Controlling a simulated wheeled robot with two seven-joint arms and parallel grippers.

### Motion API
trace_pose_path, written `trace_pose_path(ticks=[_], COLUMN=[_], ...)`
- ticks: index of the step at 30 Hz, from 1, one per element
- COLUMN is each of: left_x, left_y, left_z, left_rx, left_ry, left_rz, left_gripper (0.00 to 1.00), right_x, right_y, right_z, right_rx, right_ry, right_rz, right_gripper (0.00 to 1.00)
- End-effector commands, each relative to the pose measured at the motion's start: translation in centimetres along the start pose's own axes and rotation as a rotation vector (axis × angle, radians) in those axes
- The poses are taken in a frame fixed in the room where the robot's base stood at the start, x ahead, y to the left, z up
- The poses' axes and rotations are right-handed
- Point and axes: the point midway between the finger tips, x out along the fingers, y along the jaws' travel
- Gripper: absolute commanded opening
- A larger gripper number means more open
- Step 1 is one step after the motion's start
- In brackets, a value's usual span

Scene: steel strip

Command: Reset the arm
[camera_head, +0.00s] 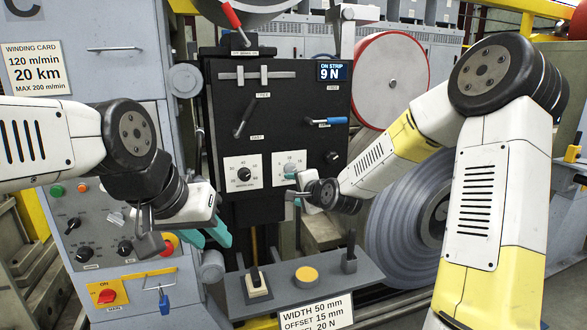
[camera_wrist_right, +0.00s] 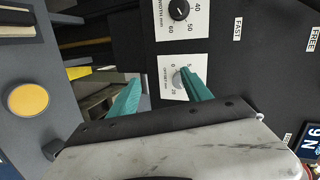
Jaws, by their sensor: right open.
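My right gripper (camera_head: 293,184) is at the front of the black panel, by the lower part of the offset dial plate (camera_head: 281,160). In the right wrist view its two teal fingers (camera_wrist_right: 160,77) are apart with nothing held between them. My right arm (camera_head: 375,160) reaches in from the right. My left gripper (camera_head: 212,232) hangs in front of the grey control cabinet, pointing down and right. Its teal fingers partly overlap, so its opening is unclear.
The black panel (camera_head: 225,105) carries the width dial (camera_head: 244,174), levers and a display (camera_head: 333,72) reading "ON STRIP 9 N". Below is a grey shelf (camera_head: 325,268) with a yellow button (camera_head: 306,275). A steel coil (camera_head: 400,215) and a red-rimmed reel (camera_head: 390,75) stand right.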

Motion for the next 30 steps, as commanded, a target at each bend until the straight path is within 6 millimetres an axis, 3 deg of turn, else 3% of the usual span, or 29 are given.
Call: trace_pose_path(ticks=[3, 9, 15, 21, 25, 30], left_x=[0.0, 0.0, 0.0, 0.0, 0.0, 0.0], left_y=[0.0, 0.0, 0.0, 0.0, 0.0, 0.0], left_z=[0.0, 0.0, 0.0, 0.0, 0.0, 0.0], left_rx=[0.0, 0.0, 0.0, 0.0, 0.0, 0.0], left_ry=[0.0, 0.0, 0.0, 0.0, 0.0, 0.0], left_rz=[0.0, 0.0, 0.0, 0.0, 0.0, 0.0], left_gripper=[0.36, 0.36, 0.36, 0.36, 0.36, 0.36], right_x=[-3.9, -12.1, -22.1, -31.4, -35.3, -37.4], right_y=[-0.1, 0.2, 0.8, 2.5, 3.8, 4.7], right_z=[0.2, -0.5, -0.6, 1.0, 2.1, 3.0], right_rx=[-0.257, -0.599, -0.836, -0.981, -1.032, -1.06], right_ry=[-0.01, -0.041, -0.113, -0.245, -0.326, -0.38], right_rz=[0.132, 0.345, 0.509, 0.588, 0.596, 0.594], right_gripper=[0.57, 0.57, 0.57, 0.57, 0.57, 0.57])
